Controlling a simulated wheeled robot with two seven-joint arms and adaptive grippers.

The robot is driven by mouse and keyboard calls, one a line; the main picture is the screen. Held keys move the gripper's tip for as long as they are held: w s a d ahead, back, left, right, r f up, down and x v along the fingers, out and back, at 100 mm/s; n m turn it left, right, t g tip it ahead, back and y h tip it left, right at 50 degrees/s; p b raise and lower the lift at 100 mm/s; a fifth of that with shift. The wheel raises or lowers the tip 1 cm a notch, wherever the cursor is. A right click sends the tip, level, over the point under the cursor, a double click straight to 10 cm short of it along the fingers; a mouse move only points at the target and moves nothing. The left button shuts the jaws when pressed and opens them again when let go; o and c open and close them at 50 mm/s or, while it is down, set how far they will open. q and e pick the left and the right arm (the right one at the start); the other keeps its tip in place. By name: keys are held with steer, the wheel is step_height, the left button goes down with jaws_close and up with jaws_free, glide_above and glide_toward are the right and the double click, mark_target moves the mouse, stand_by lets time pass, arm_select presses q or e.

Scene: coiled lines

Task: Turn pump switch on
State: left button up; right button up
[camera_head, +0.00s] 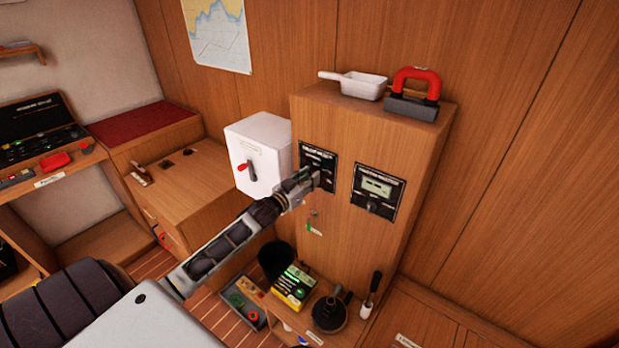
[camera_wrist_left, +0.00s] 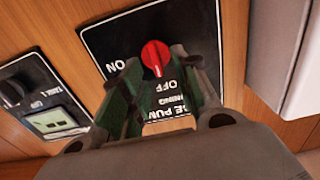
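The pump switch is a red round knob (camera_wrist_left: 155,55) on a black panel (camera_wrist_left: 100,42), with "ON" and "OFF" lettering beside it, upside down in the left wrist view. A pale mark on the knob points toward the "OFF" lettering. The panel also shows in the head view (camera_head: 318,152), on the front of a wooden cabinet, where my arm partly hides it and the knob. My left gripper (camera_head: 312,180) is at this panel. In the wrist view its two green-lined fingers (camera_wrist_left: 155,68) are apart, one each side of the knob; contact is not clear. My right gripper is out of view.
A second black panel (camera_head: 376,192) with a small display and dark knob is to the right. A white box (camera_head: 258,150) with a red-tipped handle stands left of the cabinet (camera_head: 385,130). A white scoop (camera_head: 358,85) and red-handled tool (camera_head: 415,90) sit on top.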

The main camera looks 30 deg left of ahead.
arm_select(q)
steer(key=shift+w, duration=0.25)
steer(key=shift+c, duration=0.3)
jaws_close()
steer(key=shift+d+m, duration=0.1)
steer(key=shift+m, duration=0.3)
steer(key=m, duration=0.5)
steer(key=d+f+m, duration=0.1)
steer(key=m, duration=1.1)
steer(key=shift+s+d+f+p, duration=0.1)
steer(key=shift+d+f+p, duration=0.2)
steer(key=shift+f, duration=0.05)
